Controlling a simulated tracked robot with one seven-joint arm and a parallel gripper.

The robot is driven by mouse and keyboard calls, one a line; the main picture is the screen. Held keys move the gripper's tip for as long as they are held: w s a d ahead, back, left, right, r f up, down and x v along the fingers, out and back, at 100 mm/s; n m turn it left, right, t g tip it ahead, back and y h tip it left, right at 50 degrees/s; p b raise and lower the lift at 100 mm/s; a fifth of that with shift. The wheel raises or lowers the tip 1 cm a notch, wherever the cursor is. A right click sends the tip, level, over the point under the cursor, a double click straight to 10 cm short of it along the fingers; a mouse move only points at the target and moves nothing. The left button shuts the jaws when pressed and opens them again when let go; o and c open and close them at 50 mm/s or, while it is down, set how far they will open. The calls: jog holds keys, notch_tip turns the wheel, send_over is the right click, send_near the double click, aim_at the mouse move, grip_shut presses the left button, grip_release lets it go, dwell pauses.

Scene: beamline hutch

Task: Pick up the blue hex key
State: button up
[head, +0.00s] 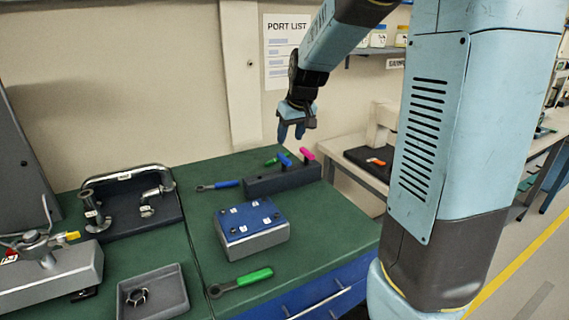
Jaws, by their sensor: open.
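A dark holder block (262,186) stands at the back of the green bench. A blue handle (284,160) sticks up from it at a tilt, and I take it for the blue hex key; its shaft is hidden. A pink handle (307,154) stands to its right, and a green handle (271,162) shows just to its left. A second blue-handled tool (228,184), with a ring-like dark end, lies flat left of the block. My gripper (291,136) is open and empty, pointing down, above the blue handle and apart from it.
A blue-topped grey box (262,243) sits in front of the block. A green-handled tool (252,277) lies near the front edge. A grey tray (155,308) holds small rings. Metal pipe fittings on a dark tray (125,228) stand at left. The bench right of the box is clear.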

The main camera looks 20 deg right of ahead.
aim_at(285, 157)
jog(key=x, duration=1.2)
jog(key=shift+s+f, duration=0.1)
grip_shut()
dwell(0.5)
